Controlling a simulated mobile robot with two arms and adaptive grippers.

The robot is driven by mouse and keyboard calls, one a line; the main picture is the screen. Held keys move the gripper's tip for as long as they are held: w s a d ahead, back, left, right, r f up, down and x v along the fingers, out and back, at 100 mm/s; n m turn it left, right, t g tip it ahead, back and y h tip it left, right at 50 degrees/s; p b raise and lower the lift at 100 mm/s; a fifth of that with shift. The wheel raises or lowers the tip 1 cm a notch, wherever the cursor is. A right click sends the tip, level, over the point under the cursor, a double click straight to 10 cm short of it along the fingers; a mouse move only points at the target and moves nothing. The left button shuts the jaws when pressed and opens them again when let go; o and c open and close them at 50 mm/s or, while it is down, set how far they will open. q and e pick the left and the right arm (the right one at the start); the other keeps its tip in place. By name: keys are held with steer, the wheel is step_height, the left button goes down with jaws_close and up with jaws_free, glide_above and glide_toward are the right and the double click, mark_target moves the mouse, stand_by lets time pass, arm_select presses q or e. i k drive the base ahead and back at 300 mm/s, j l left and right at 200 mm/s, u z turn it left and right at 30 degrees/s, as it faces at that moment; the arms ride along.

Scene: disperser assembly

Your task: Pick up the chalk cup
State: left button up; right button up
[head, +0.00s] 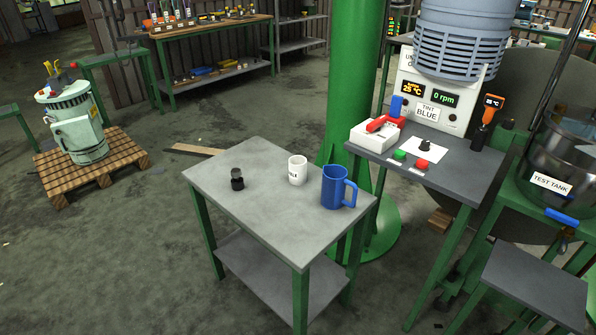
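The chalk cup appears to be the small white cup (297,170) with dark lettering, too small to read for certain. It stands upright near the middle of the far side of a grey-topped table (245,208). A blue mug (335,187) with its handle to the right stands close to its right. A small black cylindrical object (237,179) stands to its left. Neither of my grippers shows in the head view.
The table's near half is clear. A green column (355,80) rises right behind it. A control bench (440,165) with buttons and a red-handled device stands at the right, beside a test tank (560,165). Open floor lies to the left.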

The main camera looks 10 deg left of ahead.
mark_target(298, 170)
steer(key=z, duration=1.35)
steer(key=u, duration=1.55)
steer(key=i+j, duration=0.25)
steer(key=j, duration=0.15)
steer(key=i+j+z, duration=0.1)
steer(key=j, duration=0.25)
steer(key=i, duration=0.1)
